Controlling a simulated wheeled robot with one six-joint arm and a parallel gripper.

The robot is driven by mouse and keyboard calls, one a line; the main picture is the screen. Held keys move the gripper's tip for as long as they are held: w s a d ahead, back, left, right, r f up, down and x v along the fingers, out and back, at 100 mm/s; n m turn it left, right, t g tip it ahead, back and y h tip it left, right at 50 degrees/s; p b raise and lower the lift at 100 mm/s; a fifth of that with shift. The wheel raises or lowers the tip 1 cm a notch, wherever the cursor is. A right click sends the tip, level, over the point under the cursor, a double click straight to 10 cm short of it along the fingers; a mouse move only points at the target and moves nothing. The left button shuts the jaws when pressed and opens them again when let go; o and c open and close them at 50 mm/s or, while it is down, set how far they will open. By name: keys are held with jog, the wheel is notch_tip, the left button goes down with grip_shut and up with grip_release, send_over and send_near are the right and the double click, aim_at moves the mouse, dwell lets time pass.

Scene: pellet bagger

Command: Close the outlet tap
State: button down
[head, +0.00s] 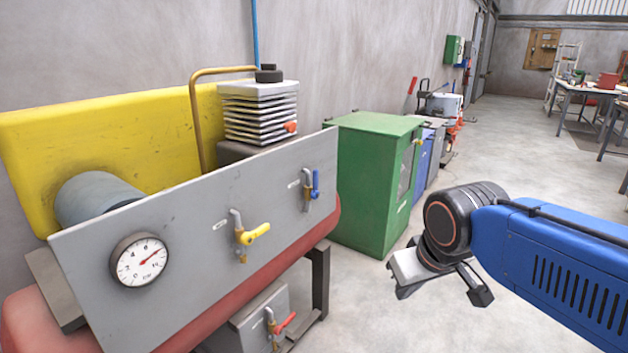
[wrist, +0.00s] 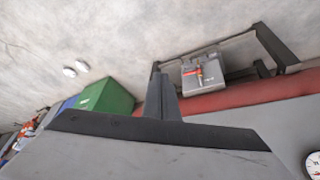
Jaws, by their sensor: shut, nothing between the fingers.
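Three taps show in the head view, and I cannot read their labels to tell which is the outlet. A yellow-handled tap (head: 250,235) sits mid-panel with its handle sloping up to the right. A blue-handled tap (head: 311,187) near the panel's right end has its handle roughly upright. A red-handled tap (head: 277,326) is on a low grey box (head: 245,325), its handle slanting up to the right; this tap also shows in the wrist view (wrist: 198,73). My gripper (head: 481,294) is shut and empty, right of the machine and apart from all taps; its fingers show in the wrist view (wrist: 158,84).
The grey panel (head: 190,230) carries a dial gauge (head: 139,260) and fronts a red tank (head: 320,222). A dark frame leg (head: 320,285) stands right of the low box. A green cabinet (head: 365,185) stands behind. Open floor (head: 360,305) lies between machine and gripper.

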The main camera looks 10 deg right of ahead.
jog(key=w+a+r+n+t, duration=0.15)
jog(key=w+a+r, duration=0.3)
jog(key=w, duration=0.65)
jog(key=w+a+r+n+h, duration=0.1)
jog(key=w+a+r+n, duration=0.3)
jog(key=w, duration=0.7)
jog(key=w+a+r+n+t, duration=0.1)
jog(key=w+a+r, duration=0.45)
jog(key=w, duration=0.65)
send_near(312, 185)
notch_tip(312, 185, down, 3)
jog(key=a, duration=0.3)
jog(key=w+d, duration=0.2)
jog(key=d, duration=0.1)
jog(key=shift+w+f, duration=0.15)
jog(key=shift+f, duration=0.1)
jog(key=shift+w+d, duration=0.15)
jog(key=shift+w, duration=0.05)
jog(key=shift+r, duration=0.1)
